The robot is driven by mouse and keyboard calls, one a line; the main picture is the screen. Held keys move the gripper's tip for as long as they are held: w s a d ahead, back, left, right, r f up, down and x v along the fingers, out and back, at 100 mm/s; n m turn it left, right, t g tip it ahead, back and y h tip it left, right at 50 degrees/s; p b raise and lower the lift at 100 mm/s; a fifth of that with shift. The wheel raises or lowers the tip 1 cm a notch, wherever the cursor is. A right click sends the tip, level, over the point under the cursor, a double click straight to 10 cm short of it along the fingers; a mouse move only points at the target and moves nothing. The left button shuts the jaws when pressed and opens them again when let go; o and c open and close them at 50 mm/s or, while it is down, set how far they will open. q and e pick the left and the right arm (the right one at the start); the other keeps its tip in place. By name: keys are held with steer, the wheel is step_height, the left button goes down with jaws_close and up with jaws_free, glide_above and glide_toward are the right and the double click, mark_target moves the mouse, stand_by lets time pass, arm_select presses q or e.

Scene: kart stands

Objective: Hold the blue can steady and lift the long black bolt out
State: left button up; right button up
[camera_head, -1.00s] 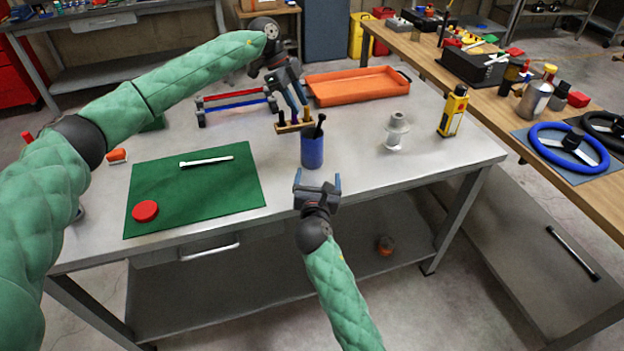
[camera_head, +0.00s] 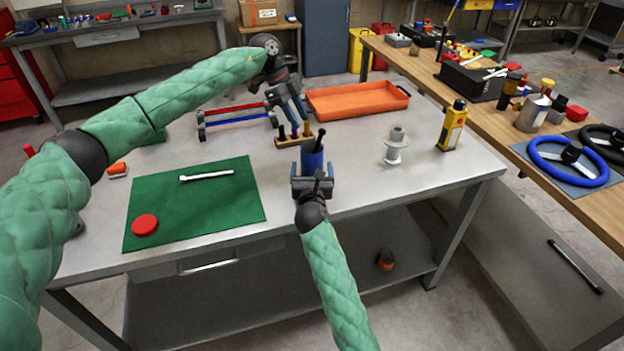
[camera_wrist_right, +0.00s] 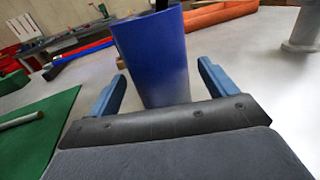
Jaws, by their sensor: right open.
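The blue can (camera_head: 312,161) stands upright on the grey table near its front edge, and it fills the middle of the right wrist view (camera_wrist_right: 152,55). The dark head of the long black bolt (camera_head: 320,136) sticks up out of the can's mouth; its lower part is hidden inside. My right gripper (camera_head: 313,177) is open at the near side of the can. In the wrist view its blue fingers (camera_wrist_right: 162,88) stand either side of the can's lower part, with gaps. My left gripper (camera_head: 294,122) points down just behind and left of the can, over a small wooden block; its jaw opening is unclear.
The wooden block (camera_head: 284,143) with several upright pegs stands close behind the can. An orange tray (camera_head: 358,100) lies behind. A green mat (camera_head: 190,207) lies left. Bare table separates can and spool.

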steer(key=shift+w, duration=0.95)
